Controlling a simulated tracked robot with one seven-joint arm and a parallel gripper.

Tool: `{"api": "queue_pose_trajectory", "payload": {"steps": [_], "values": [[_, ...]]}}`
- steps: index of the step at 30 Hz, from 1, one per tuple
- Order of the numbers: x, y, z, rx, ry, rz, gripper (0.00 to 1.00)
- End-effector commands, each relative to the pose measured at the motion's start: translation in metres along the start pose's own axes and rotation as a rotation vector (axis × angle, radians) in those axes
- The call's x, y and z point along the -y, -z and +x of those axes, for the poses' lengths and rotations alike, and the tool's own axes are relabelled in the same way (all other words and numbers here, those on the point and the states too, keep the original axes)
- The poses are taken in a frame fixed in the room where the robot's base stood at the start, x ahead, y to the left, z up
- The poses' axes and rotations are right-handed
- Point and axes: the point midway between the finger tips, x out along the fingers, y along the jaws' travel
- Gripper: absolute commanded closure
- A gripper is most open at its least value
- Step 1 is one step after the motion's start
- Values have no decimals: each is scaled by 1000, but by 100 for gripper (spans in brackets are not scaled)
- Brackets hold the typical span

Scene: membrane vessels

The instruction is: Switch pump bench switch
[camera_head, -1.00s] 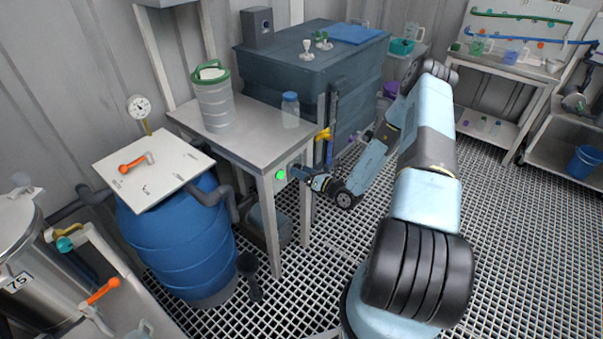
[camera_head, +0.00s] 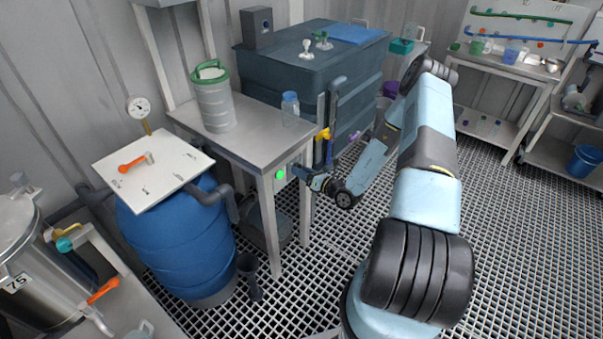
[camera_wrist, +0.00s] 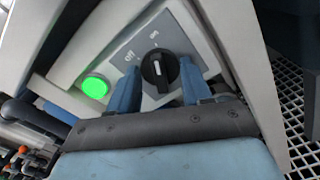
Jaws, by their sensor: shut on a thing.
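The pump bench switch is a black rotary knob (camera_wrist: 160,68) with a white pointer line, on a grey plate (camera_wrist: 128,48) with marks that seem to read off and on. The pointer is near upright in the wrist view. A green lamp (camera_wrist: 95,87) glows beside the plate; it also shows in the head view (camera_head: 280,174). My gripper (camera_wrist: 160,88) has one blue finger on each side of the knob and is shut on it. In the head view my gripper (camera_head: 300,172) is at the bench front, and the knob is hidden there.
A dark blue tank (camera_head: 300,70) is behind. Open grating floor (camera_head: 530,230) lies to the right.

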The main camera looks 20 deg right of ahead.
Motion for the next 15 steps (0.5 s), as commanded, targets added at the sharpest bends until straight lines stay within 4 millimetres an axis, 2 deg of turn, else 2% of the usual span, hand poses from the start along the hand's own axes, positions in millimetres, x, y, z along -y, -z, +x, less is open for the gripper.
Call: {"api": "queue_pose_trajectory", "payload": {"steps": [8,15], "values": [[0,0,-1,0,0,-139,82],[-1,0,0,0,-1,-352,82]]}}
